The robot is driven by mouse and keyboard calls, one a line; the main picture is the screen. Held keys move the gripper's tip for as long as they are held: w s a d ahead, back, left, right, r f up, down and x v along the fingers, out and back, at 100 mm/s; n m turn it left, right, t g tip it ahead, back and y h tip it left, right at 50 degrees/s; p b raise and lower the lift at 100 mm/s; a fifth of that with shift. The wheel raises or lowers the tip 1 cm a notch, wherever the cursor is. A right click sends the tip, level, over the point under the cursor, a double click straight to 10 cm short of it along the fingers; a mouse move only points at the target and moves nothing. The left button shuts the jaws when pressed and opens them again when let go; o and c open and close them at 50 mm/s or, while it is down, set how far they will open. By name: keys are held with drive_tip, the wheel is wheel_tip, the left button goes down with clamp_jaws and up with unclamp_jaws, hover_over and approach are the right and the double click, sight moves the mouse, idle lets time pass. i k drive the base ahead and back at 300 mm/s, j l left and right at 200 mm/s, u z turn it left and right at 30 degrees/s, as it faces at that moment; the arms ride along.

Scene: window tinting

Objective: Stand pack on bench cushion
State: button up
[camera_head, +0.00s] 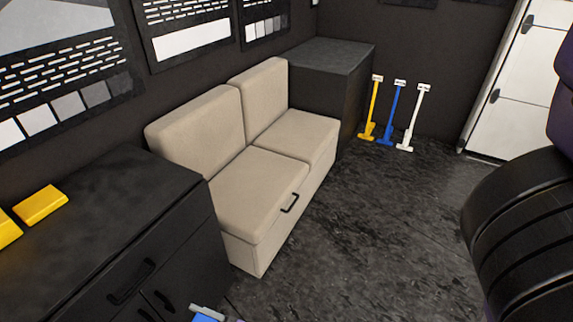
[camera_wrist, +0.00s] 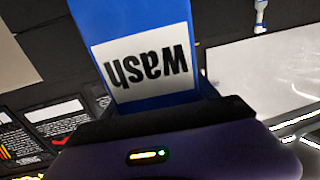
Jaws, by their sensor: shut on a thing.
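A blue pack (camera_wrist: 135,22) with a white label reading "wash", upside down in the picture, fills the upper middle of the wrist view. My gripper (camera_wrist: 165,108) is shut on it; the pack's far end runs out of the picture. The beige bench (camera_head: 245,252) stands against the wall in the head view, with a near seat cushion (camera_head: 255,190) and a far seat cushion (camera_head: 298,136), both bare. My gripper does not show clearly in the head view. A small blue and white piece (camera_head: 207,314) shows at its bottom edge; I cannot tell whether it is the pack.
A black cabinet (camera_head: 95,215) with yellow blocks (camera_head: 40,205) stands left of the bench. Another dark cabinet (camera_head: 325,58) stands at its far end. Yellow, blue and white long-handled tools (camera_head: 386,130) lean by the back wall. The dark floor (camera_head: 370,230) before the bench is clear.

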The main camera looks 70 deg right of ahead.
sight(303, 140)
drive_tip(key=i+l+z, duration=0.2)
drive_tip(key=l, duration=0.25)
drive_tip(key=i+l+z, duration=0.15)
drive_tip(key=l, duration=0.3)
drive_tip(key=i+l+z, duration=0.2)
drive_tip(key=l, duration=0.2)
drive_tip(key=i+l+z, duration=0.15)
drive_tip(key=l, duration=0.25)
drive_tip(key=i+l+z, duration=0.2)
drive_tip(key=i+l, duration=0.3)
drive_tip(key=l, duration=0.2)
drive_tip(key=i+l, duration=0.65)
drive_tip(key=l, duration=0.3)
